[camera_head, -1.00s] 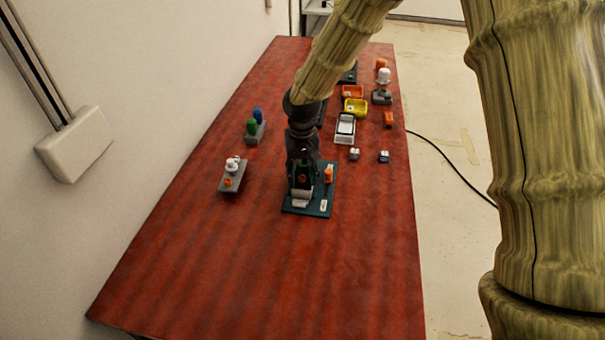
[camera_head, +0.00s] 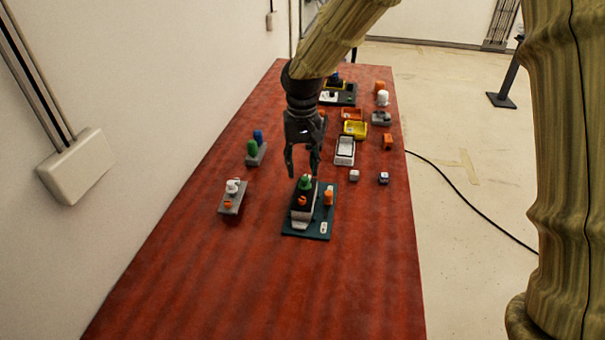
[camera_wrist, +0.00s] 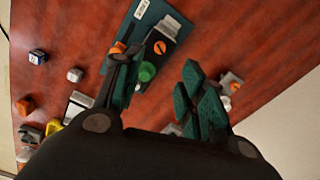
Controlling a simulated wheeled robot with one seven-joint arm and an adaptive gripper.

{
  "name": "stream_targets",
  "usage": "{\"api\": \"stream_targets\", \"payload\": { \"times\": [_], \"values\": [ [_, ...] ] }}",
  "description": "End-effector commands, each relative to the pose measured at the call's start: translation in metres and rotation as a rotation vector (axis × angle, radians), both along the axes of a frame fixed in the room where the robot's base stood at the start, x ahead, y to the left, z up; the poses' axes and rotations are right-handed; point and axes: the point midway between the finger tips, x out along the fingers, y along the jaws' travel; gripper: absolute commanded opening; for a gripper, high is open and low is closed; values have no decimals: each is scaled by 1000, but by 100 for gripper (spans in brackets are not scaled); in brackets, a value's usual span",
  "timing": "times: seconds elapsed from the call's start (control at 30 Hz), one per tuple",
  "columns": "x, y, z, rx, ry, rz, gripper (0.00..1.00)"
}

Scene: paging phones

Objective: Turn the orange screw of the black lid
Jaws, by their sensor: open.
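A black lid (camera_head: 298,213) sits on a dark teal base plate (camera_head: 323,230) on the red table. Its orange screw (camera_head: 302,201) faces the camera; in the wrist view the slotted screw (camera_wrist: 159,47) shows clearly on the black lid (camera_wrist: 150,54). A green knob (camera_head: 305,183) stands behind the screw, and an orange peg (camera_head: 328,197) stands at the right of the plate. My gripper (camera_head: 302,172) is open and empty, pointing down above the green knob, apart from the screw. In the wrist view its left finger (camera_wrist: 120,78) partly covers the orange peg.
A grey block with white and orange parts (camera_head: 231,198) lies left, and a block with green and blue knobs (camera_head: 256,150) behind it. Small cubes (camera_head: 355,175), a white tray (camera_head: 345,151) and a yellow bin (camera_head: 355,129) stand behind right. The front table is clear.

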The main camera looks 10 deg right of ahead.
Motion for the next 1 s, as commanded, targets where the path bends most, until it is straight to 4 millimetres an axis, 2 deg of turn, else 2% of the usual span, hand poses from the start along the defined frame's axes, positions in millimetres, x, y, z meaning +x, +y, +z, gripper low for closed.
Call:
{"api": "stream_targets", "payload": {
  "times": [0.47, 0.57, 0.8, 1.0],
  "values": [
    [0, 0, 4, 0, 1, -11, 40],
    [0, 0, 1, -1, 1, -79, 40],
    [0, 0, -6, -1, 0, -366, 40],
    [-1, 0, -8, 0, 1, -493, 40]
  ]
}}
